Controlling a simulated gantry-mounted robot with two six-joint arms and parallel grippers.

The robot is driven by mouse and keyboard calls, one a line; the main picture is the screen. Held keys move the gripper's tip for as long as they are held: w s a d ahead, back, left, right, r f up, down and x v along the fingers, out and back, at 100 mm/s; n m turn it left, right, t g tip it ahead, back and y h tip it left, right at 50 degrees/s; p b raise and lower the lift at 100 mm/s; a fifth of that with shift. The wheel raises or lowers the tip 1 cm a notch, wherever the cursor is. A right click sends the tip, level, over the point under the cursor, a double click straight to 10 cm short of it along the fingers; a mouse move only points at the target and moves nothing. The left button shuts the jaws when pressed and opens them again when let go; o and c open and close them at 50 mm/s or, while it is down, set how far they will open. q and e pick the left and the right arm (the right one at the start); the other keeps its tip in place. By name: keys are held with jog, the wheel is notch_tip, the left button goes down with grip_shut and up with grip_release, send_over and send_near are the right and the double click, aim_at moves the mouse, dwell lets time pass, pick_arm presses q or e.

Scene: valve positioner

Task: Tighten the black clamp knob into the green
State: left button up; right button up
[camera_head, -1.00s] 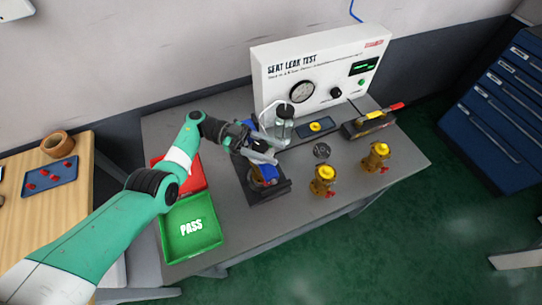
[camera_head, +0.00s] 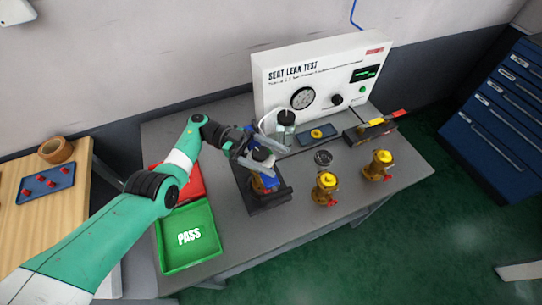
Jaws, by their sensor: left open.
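My left gripper (camera_head: 262,154) is open, its two grey fingers apart at the top of the dark clamp fixture (camera_head: 266,199). A dark, round-topped part with a pale patch, which looks like the black clamp knob (camera_head: 263,155), sits between the fingers. I cannot tell whether they touch it. Below it, a blue part and a brass-coloured part show in the fixture, partly hidden by the gripper. No green mark on the clamp can be made out. Green bars show on the small display (camera_head: 366,72) of the white seat leak test panel (camera_head: 285,76). My right gripper is not in view.
Two brass valves with yellow tops (camera_head: 326,187) (camera_head: 378,164) stand right of the fixture. A clear jar (camera_head: 286,128) stands close behind the gripper. A green PASS tray (camera_head: 205,214) and a red tray (camera_head: 195,183) lie to the left. The front right of the table is clear.

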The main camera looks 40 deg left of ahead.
pick_arm(q)
jog(key=r+p, duration=0.4)
jog(key=r, duration=0.1)
jog(key=shift+s+d+p, duration=0.15)
jog(key=shift+s+p, duration=0.15)
jog(key=shift+p, duration=0.05)
jog(key=s+d+r+p, duration=0.6)
jog(key=s+r+p, duration=0.2)
jog(key=s, duration=0.3)
jog(key=shift+s+d+p, duration=0.15)
jog(key=shift+s+p, duration=0.25)
jog(key=shift+p, duration=0.5)
